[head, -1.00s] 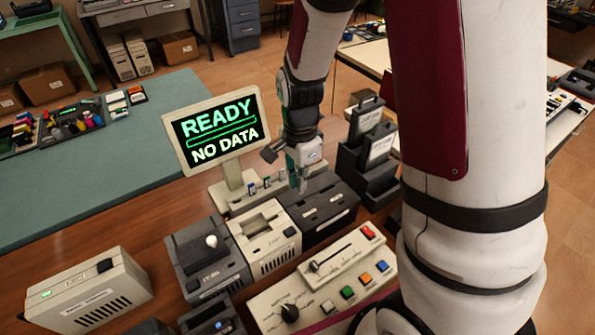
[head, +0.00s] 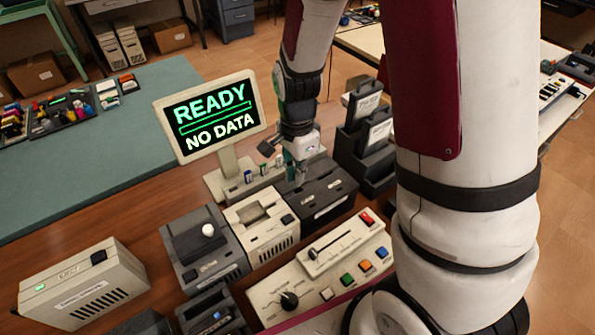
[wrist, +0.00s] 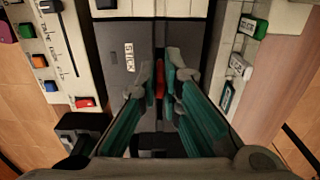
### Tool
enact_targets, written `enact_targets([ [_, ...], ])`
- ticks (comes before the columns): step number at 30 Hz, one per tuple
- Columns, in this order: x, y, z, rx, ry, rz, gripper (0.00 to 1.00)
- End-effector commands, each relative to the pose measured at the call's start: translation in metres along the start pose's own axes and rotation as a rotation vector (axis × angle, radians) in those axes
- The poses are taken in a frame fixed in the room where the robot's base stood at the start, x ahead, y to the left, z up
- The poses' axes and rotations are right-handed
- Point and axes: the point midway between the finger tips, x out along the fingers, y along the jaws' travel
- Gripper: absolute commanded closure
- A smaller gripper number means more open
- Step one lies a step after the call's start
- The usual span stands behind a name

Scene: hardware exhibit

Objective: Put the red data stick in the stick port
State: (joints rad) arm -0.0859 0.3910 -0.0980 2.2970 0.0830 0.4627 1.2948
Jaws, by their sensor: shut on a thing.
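The red data stick (wrist: 160,80) is a small red strip between the fingertips in the wrist view. My gripper (wrist: 160,74), with teal finger pads, is shut on it. The dark box marked STICK (wrist: 124,82) lies directly below the fingers. It is the black box (head: 333,186) under my gripper (head: 301,178) in the head view. The stick lines up with a dark slot area on the box, but the fingers hide the opening. I cannot tell whether the stick's tip is inside. The stick is not clear in the head view.
A rack (wrist: 257,58) holds several other sticks beside the box. A monitor (head: 210,115) reads READY, NO DATA. A control panel (head: 330,270) with a slider, knob and coloured buttons stands in front. Black holders (head: 362,160) stand behind at right. A beige module (head: 260,225) adjoins the box.

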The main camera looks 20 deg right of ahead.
Motion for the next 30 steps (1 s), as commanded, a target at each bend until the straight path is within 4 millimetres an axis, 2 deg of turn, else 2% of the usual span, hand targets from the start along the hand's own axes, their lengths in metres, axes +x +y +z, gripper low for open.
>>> enact_targets([
  [30, 0.0059, -0.0001, 0.0003, 0.0, 0.0, 0.0, 1.0],
])
